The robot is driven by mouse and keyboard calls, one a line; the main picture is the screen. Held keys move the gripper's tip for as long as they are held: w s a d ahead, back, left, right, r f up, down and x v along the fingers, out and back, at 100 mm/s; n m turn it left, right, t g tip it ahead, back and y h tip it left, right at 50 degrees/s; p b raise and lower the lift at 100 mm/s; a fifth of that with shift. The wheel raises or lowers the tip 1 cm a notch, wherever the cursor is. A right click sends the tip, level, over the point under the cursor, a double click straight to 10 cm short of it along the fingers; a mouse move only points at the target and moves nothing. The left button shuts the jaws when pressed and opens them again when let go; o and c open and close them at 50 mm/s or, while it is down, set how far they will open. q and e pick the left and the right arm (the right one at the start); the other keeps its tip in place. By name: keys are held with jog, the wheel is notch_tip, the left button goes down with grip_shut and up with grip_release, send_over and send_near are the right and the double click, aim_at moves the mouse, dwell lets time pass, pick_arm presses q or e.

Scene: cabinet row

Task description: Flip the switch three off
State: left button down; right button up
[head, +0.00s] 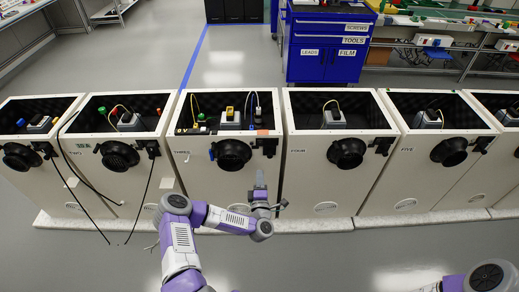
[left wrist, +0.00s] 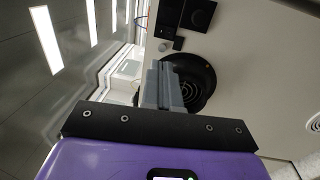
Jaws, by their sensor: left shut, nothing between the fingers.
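The cabinet marked THREE (head: 205,183) stands in the middle of the row. Its front has a round black vent (head: 233,154) and dark square fittings (head: 265,145) at the upper right. Which part is the switch, and its position, I cannot tell. My left gripper (head: 260,179) is shut and empty, before the right part of this front, below the fittings. In the left wrist view the shut fingers (left wrist: 166,85) partly overlap a round black vent (left wrist: 205,80), with dark square fittings (left wrist: 199,15) above. Contact with the panel cannot be told. My right gripper is not in view.
Similar open-topped cabinets stand on both sides, including FOUR (head: 310,185) and two (head: 100,185). Black cables hang over the fronts at the left. A blue tool cabinet (head: 325,45) stands behind.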

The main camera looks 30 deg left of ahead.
aim_at(259, 142)
pick_arm(q)
jog(key=b+x, duration=0.4)
jog(key=x, duration=1)
jog(key=shift+r, duration=0.1)
